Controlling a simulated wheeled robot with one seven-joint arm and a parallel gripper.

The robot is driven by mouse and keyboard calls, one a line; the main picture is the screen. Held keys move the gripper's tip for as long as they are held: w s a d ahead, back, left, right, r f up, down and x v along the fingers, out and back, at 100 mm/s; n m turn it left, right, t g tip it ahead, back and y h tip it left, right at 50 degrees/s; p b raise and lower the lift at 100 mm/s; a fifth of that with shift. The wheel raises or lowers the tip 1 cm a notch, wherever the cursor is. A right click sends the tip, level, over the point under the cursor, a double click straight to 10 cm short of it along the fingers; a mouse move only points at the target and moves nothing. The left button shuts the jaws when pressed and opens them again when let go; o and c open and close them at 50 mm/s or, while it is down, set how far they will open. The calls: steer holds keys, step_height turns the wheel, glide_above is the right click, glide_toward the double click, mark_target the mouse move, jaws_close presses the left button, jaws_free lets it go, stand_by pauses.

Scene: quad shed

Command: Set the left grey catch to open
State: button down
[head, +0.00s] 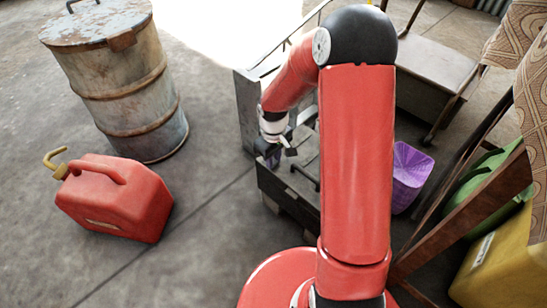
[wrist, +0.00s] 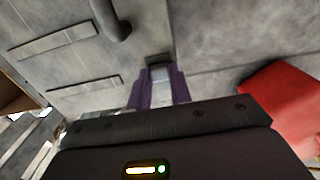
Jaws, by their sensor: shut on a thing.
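My gripper (wrist: 158,88) shows in the wrist view as two purple fingers closed around a small light-grey piece, which looks like the left grey catch (wrist: 160,73). The catch lies at the edge of a grey panel (wrist: 70,85) with long raised strips and a dark bar-shaped handle (wrist: 112,20). Whether the catch is open or shut cannot be told. In the head view my arm reaches down to a dark box (head: 292,202) with a black handle (head: 304,176). My fingers and the catch are mostly hidden there. A small grey flap (head: 291,146) shows beside my wrist.
A red jerrycan (head: 120,200) and a rusty drum (head: 125,90) stand on the floor at left. A purple basket (head: 408,170), a green container (head: 490,190) and a yellow one (head: 500,260) are at right, near a wooden frame (head: 465,205). The front-left floor is clear.

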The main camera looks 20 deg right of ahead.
steer(key=shift+w+a, duration=0.3)
steer(key=shift+w, duration=0.2)
steer(key=shift+w+a, duration=0.25)
steer(key=shift+w, duration=0.25)
steer(key=c, duration=1.2)
jaws_free()
steer(key=shift+c, duration=0.2)
step_height(320, 180, up, 8)
steer(key=p, duration=0.2)
step_height(320, 180, up, 12)
steer(key=m+t+p, duration=0.1)
steer(key=p, duration=0.2)
glide_above(274, 172)
steer(key=s+r+m+t+p, duration=0.4)
steer(key=s+r+m+p, duration=0.1)
steer(key=s+r, duration=1.2)
steer(key=s, duration=0.2)
steer(key=shift+s+d+t+p, duration=0.25)
steer(key=shift+s+t+p, duration=0.05)
steer(key=shift+s+p, duration=0.1)
